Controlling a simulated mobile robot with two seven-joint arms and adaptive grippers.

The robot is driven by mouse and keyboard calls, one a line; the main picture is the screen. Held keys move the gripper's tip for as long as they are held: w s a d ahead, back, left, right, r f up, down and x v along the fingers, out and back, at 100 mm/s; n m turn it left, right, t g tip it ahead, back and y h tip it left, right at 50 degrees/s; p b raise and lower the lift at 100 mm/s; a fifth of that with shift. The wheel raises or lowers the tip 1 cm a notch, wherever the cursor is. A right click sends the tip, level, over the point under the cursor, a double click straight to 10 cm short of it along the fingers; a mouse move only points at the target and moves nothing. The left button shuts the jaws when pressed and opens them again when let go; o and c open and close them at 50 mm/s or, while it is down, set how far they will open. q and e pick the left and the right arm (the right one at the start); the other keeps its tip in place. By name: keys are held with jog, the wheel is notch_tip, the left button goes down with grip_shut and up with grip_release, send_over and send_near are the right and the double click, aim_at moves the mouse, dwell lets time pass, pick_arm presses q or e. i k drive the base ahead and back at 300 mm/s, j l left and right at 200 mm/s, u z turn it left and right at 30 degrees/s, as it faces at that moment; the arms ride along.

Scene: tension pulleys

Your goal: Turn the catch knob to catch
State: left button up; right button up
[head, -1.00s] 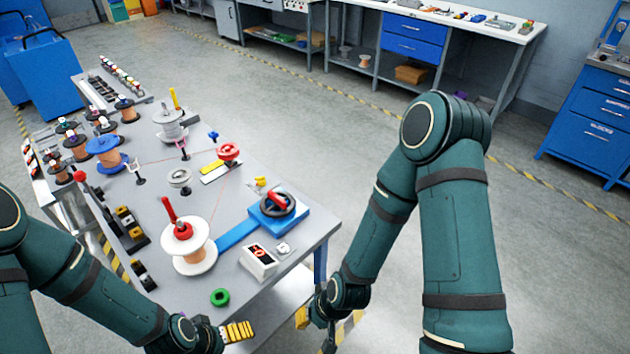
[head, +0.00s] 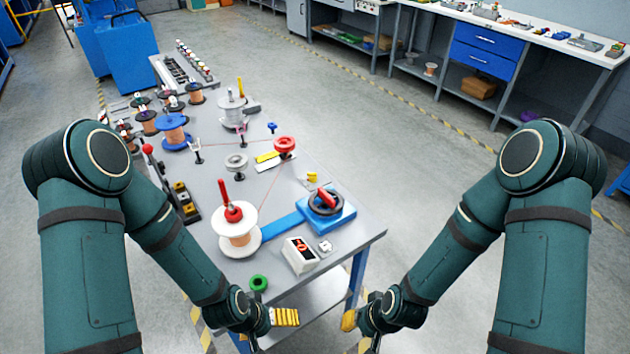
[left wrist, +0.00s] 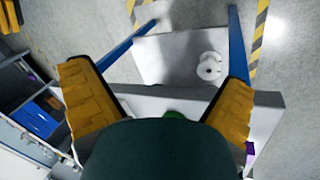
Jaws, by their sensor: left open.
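The grey table (head: 345,225) holds several knobs. A small white knob on a plate (head: 325,247) is near the right edge, and a yellow knob (head: 312,177) is behind the blue block; I cannot tell which is the catch knob or where it points. My left gripper (head: 285,317) is open and empty at the table's near edge, apart from both knobs; its spread yellow fingers also show in the left wrist view (left wrist: 157,82). My right gripper (head: 350,322) is off the near right corner, its opening unclear.
Thin lines run between pulleys. Floor to the right is clear.

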aim_at(312, 178)
jog(key=i+l, duration=0.2)
jog(key=l, duration=0.2)
jog(key=i+l, duration=0.2)
jog(key=l, duration=0.2)
jog(key=i+l, duration=0.25)
jog(key=l, duration=0.15)
jog(key=i+l, duration=0.2)
jog(key=l, duration=0.2)
jog(key=i+l+u, duration=0.1)
jog(key=l, duration=0.3)
jog(key=i, duration=0.1)
